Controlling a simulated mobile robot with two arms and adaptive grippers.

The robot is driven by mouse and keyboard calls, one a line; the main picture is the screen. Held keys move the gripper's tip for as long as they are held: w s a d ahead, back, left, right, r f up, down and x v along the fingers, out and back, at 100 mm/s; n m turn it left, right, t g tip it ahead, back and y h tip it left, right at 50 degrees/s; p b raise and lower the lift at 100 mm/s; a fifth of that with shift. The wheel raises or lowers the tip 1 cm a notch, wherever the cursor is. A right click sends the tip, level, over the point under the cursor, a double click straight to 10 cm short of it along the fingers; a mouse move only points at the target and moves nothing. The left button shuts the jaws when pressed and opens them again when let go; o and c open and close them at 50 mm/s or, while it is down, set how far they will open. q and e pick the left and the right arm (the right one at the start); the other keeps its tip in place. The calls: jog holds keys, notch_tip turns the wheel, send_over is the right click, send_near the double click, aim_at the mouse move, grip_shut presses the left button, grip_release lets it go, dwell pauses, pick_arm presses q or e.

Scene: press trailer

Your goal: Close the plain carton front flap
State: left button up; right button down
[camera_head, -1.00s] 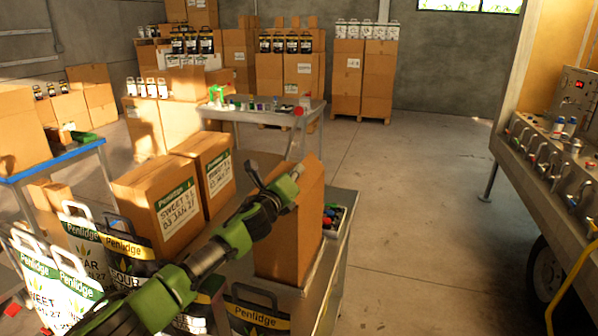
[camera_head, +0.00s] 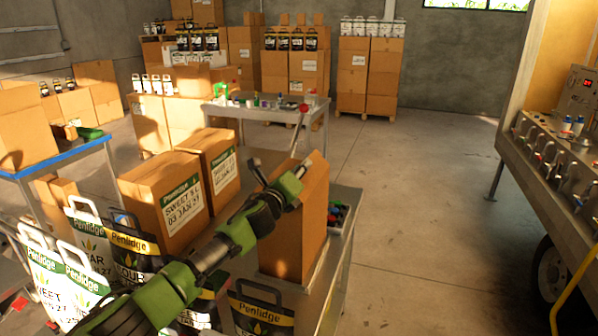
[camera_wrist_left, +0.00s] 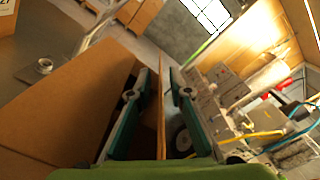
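The plain carton (camera_head: 300,235) stands upright on the metal table in the middle of the head view, with no label on the faces I see. My left gripper (camera_head: 280,170) is at its top. In the left wrist view, the carton's brown side (camera_wrist_left: 65,105) fills the left. A thin upright carton flap (camera_wrist_left: 161,105) shows edge-on between the two fingers of my left gripper (camera_wrist_left: 159,90). The fingers are apart, with a gap visible on both sides of the flap. My forearm hides part of the carton's left side. My right gripper is not in view.
Two labelled Penlidge cartons (camera_head: 170,200) stand left of the plain carton. Several Penlidge bags (camera_head: 262,312) stand in front and to the left. Clear floor (camera_head: 420,220) lies to the right, before the trailer (camera_head: 560,190).

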pick_arm(q)
jog(key=shift+s, duration=0.1)
jog(key=v, duration=1.1)
jog(key=shift+s+a, duration=0.15)
jog(key=shift+s, duration=0.25)
jog(key=shift+a, duration=0.1)
